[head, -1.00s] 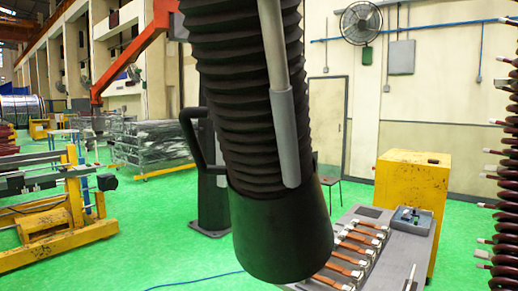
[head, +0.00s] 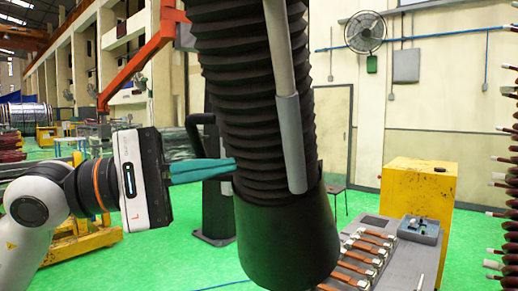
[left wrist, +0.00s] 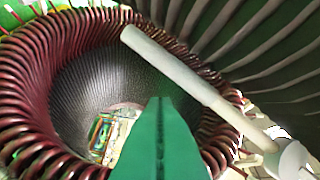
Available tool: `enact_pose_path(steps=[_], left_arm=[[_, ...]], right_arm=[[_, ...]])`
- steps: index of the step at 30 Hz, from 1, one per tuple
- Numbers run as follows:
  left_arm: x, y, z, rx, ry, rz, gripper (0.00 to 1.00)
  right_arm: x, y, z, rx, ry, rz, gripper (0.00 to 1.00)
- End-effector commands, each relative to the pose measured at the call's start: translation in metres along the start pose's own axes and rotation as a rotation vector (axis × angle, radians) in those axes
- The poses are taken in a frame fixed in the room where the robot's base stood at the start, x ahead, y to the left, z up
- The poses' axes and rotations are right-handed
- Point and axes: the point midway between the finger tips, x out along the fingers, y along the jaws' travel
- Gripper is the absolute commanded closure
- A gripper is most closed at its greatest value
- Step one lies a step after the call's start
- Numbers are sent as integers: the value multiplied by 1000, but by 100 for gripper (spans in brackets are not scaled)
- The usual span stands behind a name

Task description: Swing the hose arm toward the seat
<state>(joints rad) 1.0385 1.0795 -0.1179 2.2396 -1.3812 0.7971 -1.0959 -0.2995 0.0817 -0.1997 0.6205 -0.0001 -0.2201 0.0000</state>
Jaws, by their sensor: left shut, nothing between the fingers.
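The hose arm (head: 255,120) is a thick black ribbed hose with a grey rod (head: 292,140) along it and a smooth black hood (head: 288,240) at its lower end. It hangs large in the middle of the head view. My left gripper (head: 228,166) comes in from the left with its teal fingers shut and empty. Its tips meet the hose's left edge in the picture; I cannot tell whether they touch. In the left wrist view the shut fingers (left wrist: 160,135) point toward a ring of dark red coils. The black handle (head: 195,135) is partly hidden. No seat is clearly identifiable.
A grey table (head: 425,255) with a row of copper-coloured pieces stands at lower right, before a yellow cabinet (head: 420,195). Dark red coil ends (head: 505,200) line the right edge. The ring of coils (left wrist: 60,100) fills much of the left wrist view.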

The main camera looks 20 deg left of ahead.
Motion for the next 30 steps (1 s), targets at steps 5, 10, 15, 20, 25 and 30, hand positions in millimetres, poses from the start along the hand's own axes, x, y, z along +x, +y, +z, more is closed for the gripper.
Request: enact_pose_path(steps=[5,10,15,20,25,30], left_arm=[[-24,-21,13,247,-199,62,100],[-15,-25,17,271,-223,73,100],[15,-26,22,267,-217,73,100],[44,-24,29,265,-216,71,100],[63,-21,34,265,-218,71,100],[70,-18,37,266,-220,70,100]], right_arm=[[0,0,0,0,0,0,100],[-10,0,1,0,0,0,100],[-29,0,2,0,0,0,100],[-43,-1,4,0,0,0,100],[-52,-1,4,0,0,0,100],[-54,0,5,0,0,1,100]])
